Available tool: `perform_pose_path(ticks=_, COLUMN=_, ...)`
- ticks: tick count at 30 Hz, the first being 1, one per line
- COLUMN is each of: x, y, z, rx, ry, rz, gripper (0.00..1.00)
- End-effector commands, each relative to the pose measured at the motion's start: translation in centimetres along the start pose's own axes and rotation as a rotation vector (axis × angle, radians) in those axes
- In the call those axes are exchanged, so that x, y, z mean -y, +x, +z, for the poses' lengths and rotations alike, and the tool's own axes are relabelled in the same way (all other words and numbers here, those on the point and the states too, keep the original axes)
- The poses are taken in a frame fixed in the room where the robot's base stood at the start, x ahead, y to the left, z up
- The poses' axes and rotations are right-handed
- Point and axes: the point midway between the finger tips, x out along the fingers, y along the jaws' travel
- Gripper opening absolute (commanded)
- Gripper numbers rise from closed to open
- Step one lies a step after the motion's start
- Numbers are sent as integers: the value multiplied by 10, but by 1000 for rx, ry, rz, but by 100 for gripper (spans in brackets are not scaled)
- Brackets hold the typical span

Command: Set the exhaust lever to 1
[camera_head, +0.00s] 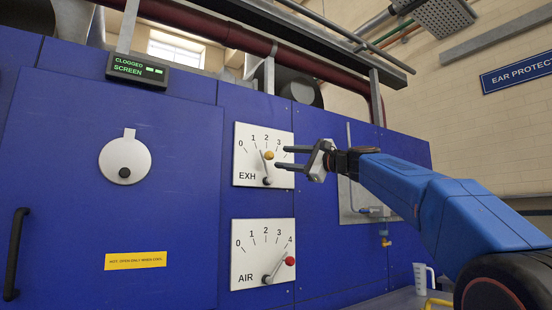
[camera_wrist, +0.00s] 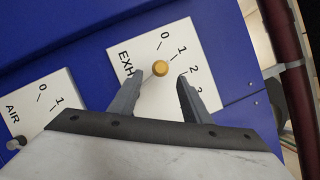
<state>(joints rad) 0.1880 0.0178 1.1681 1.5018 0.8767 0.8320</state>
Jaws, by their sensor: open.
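The exhaust dial is a white plate marked EXH (camera_head: 246,164) on the blue panel, with numbers from 0 upward. Its lever has a yellow knob (camera_head: 269,155) and a pivot at the plate's lower part. The lever points up, around 1 to 2; the exact mark is hard to read. My gripper (camera_head: 281,157) is open, its two fingers pointing at the plate from the right. The knob is just beyond the fingertips. In the wrist view the yellow knob (camera_wrist: 160,68) appears between the fingertips, with no visible grip on it. One finger hides the pivot there.
Below is a similar AIR plate (camera_head: 250,241) with a red-knobbed lever (camera_head: 290,261) near 4. Left is a door with a black handle (camera_head: 15,254) and a round cover (camera_head: 125,158). A CLOGGED SCREEN sign (camera_head: 138,69) hangs above. A jug (camera_head: 424,279) stands lower right.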

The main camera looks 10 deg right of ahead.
Motion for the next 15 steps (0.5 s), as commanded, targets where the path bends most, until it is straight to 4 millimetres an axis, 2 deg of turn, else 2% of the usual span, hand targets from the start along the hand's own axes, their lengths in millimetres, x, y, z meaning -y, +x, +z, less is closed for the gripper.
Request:
perform_pose_path(ticks=1, x=0, y=-12, z=0, rx=-3, ry=0, rz=-1, gripper=44)
perform_pose_path(ticks=6, x=0, y=-45, z=-1, rx=-4, ry=0, rz=-2, gripper=44)
perform_pose_path(ticks=15, x=0, y=-86, z=0, rx=-1, ry=0, rz=0, gripper=44)
